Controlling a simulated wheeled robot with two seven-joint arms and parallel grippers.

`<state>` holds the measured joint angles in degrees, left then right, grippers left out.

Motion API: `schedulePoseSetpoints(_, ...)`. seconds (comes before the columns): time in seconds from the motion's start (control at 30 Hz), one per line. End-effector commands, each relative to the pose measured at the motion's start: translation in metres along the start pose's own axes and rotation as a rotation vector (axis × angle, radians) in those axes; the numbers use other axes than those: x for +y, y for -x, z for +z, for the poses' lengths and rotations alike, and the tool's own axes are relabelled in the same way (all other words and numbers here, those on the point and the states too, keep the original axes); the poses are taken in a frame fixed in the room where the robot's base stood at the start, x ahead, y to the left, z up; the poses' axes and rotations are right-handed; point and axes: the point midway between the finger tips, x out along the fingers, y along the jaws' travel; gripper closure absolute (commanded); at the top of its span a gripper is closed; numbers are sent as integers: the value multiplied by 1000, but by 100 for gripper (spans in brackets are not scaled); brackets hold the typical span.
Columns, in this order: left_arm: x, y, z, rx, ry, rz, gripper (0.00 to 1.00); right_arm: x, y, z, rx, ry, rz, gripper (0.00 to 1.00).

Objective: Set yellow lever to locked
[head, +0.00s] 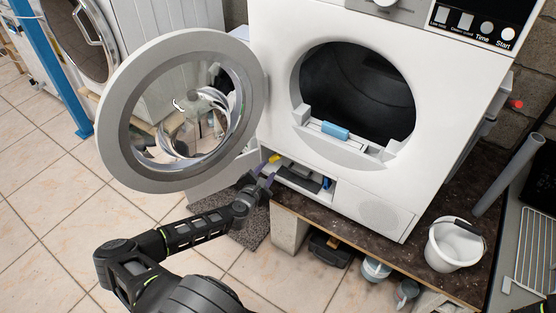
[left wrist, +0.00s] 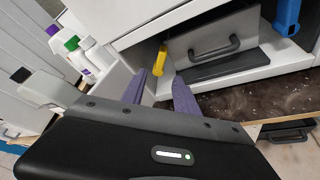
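A yellow lever (head: 274,158) sits at the left side of the open lower compartment of the white dryer. It also shows in the left wrist view (left wrist: 160,61), where it stands tilted from upright. My left gripper (head: 264,174) is just in front of the compartment's left end. In the left wrist view its two purple fingers (left wrist: 159,78) are apart, with the lever showing beyond the gap between them. I cannot tell whether either finger touches it. My right gripper is not in view.
The round dryer door (head: 120,160) hangs open at left, above my left arm. A grey panel with a dark handle (left wrist: 215,47) is inside the compartment. Bottles (left wrist: 90,55) stand left of it. A white bucket (head: 435,250) stands on the dark plinth top at right.

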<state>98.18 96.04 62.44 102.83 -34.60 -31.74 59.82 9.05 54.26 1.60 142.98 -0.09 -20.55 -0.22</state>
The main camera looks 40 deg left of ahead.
Motion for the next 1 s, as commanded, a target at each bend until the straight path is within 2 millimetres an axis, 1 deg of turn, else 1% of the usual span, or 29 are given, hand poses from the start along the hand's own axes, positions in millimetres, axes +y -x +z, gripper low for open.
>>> schedulePoseSetpoints(0.13, 0, -5, 0, -1, -2, 0, 64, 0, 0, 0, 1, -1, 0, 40)
schedulePoseSetpoints(0.23, 0, -15, 1, -1, -3, 1, 64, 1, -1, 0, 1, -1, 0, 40)
schedulePoseSetpoints(0.5, -1, -57, 1, -2, -4, 0, 64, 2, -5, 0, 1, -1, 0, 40)
schedulePoseSetpoints(0.63, -1, -72, 0, -1, -3, 1, 64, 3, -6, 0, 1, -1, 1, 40)
schedulePoseSetpoints(0.77, 0, -78, 1, -1, -3, 0, 64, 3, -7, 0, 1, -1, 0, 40)
schedulePoseSetpoints(1.0, 0, -78, 1, -1, -3, 0, 64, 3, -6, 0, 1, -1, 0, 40)
